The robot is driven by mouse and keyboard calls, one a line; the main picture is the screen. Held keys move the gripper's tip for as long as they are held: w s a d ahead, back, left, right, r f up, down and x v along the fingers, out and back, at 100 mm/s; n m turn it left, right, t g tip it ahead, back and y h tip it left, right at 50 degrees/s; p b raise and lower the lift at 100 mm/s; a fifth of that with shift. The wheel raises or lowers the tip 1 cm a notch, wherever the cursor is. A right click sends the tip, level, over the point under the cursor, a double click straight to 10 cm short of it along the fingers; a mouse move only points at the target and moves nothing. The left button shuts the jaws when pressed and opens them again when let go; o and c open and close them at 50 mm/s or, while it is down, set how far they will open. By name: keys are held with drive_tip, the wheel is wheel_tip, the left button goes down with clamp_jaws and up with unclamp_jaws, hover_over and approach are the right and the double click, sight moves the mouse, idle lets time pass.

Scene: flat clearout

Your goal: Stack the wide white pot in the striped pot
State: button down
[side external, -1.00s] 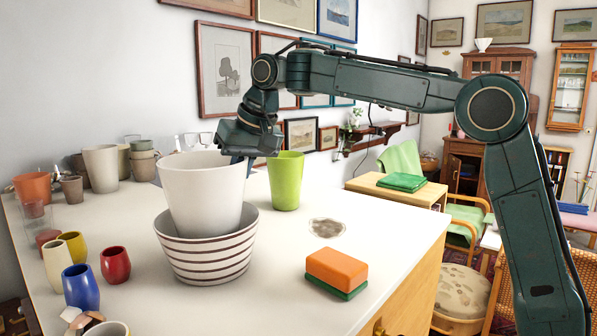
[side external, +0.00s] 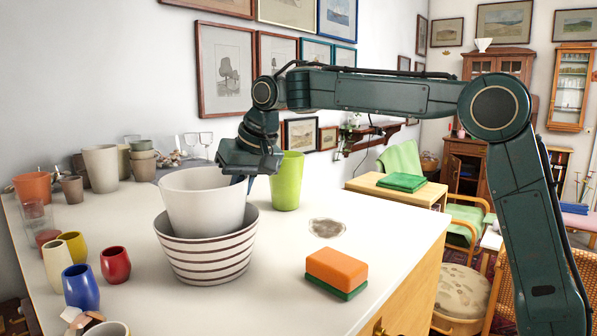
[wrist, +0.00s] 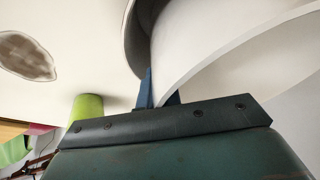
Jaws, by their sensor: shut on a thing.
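The wide white pot (side external: 200,204) is upright, with its lower part inside the striped pot (side external: 208,259) on the white table. It also shows in the wrist view (wrist: 230,60), with its rim running across the right side. My gripper (side external: 246,180) is at the right side of the white pot's rim, shut on its wall. In the wrist view, the blue fingers of my gripper (wrist: 158,92) pinch the wall. The white pot's bottom is hidden inside the striped pot, so I cannot tell whether it rests there.
A green tumbler (side external: 287,181) stands close behind my gripper. An orange and green sponge (side external: 336,273) and a stain (side external: 326,228) lie to the right. Blue (side external: 81,287), red (side external: 115,264) and yellow (side external: 72,247) cups stand left. The front middle of the table is clear.

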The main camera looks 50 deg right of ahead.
drive_tip(key=shift+f, duration=0.15)
drive_tip(key=c, duration=1.6)
unclamp_jaws()
drive_tip(key=shift+f, duration=0.1)
drive_tip(key=shift+r, duration=0.7)
drive_tip(key=v, duration=1.2)
